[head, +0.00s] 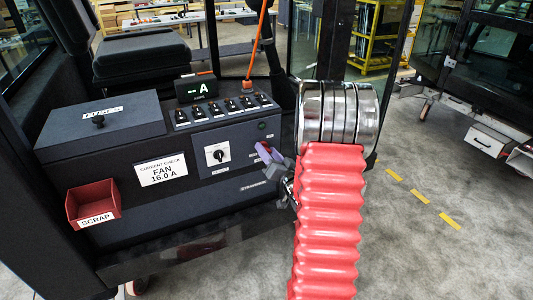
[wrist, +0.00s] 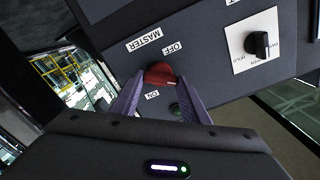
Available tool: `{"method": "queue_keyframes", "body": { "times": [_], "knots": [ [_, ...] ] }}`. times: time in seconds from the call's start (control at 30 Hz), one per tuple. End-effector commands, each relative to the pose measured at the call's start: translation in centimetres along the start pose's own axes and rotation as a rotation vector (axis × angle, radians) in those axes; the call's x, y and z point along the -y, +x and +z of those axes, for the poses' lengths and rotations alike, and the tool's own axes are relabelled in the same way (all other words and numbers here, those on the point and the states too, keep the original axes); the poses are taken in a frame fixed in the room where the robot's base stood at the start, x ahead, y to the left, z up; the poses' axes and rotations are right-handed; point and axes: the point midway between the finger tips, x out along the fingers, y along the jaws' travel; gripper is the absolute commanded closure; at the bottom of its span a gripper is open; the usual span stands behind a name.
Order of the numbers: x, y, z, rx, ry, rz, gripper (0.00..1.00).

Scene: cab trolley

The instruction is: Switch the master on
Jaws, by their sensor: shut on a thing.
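The red master switch knob (wrist: 160,72) is on the dark console front in the wrist view, where the picture is upside down. The MASTER label (wrist: 144,40) and the OFF label (wrist: 172,47) are on one side of it, the ON label (wrist: 152,95) on the other. My gripper (wrist: 160,80) has its purple fingers on both sides of the knob and is shut on it. In the head view my gripper (head: 262,152) is at the right end of the console front and hides the knob. I cannot tell which way the knob points.
A small green lamp or button (head: 262,125) is just above my gripper. A rotary selector on a white plate (head: 218,154) is to the left. A row of toggles (head: 228,108) and a display showing "A" (head: 200,88) are on top. A red scrap bin (head: 93,203) hangs at left.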

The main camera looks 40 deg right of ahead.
Motion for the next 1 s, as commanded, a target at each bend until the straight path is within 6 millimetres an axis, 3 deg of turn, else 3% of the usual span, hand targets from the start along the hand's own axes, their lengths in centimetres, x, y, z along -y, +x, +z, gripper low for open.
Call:
{"method": "queue_keyframes", "body": {
  "times": [1.0],
  "knots": [
    [-0.44, 0.07, 0.17, 0.001, 0.898, 0.000, 0.81]
  ]
}}
